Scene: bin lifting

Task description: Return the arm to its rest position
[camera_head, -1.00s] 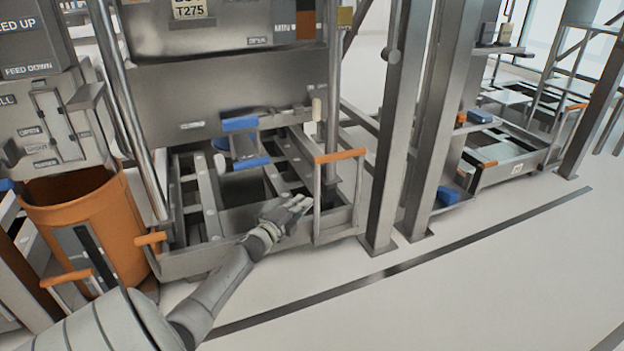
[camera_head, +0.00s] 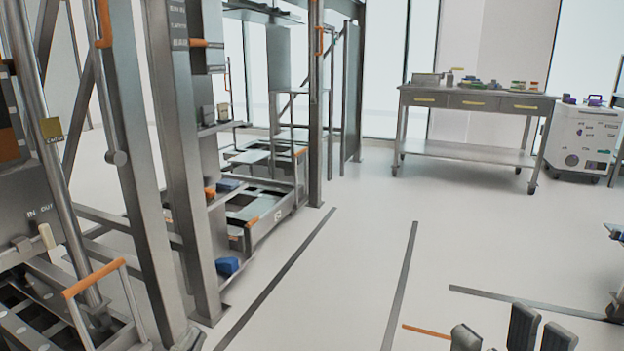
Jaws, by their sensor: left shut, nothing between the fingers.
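The rest of the hand and the left arm are below the picture.
Steel columns (camera_head: 178,150) and a cart frame with an orange handle (camera_head: 92,278) stand close on the left. Dark grey upright pieces (camera_head: 522,326), cut off, show at the bottom right. A workbench (camera_head: 478,99) stands far back. The middle floor is clear.

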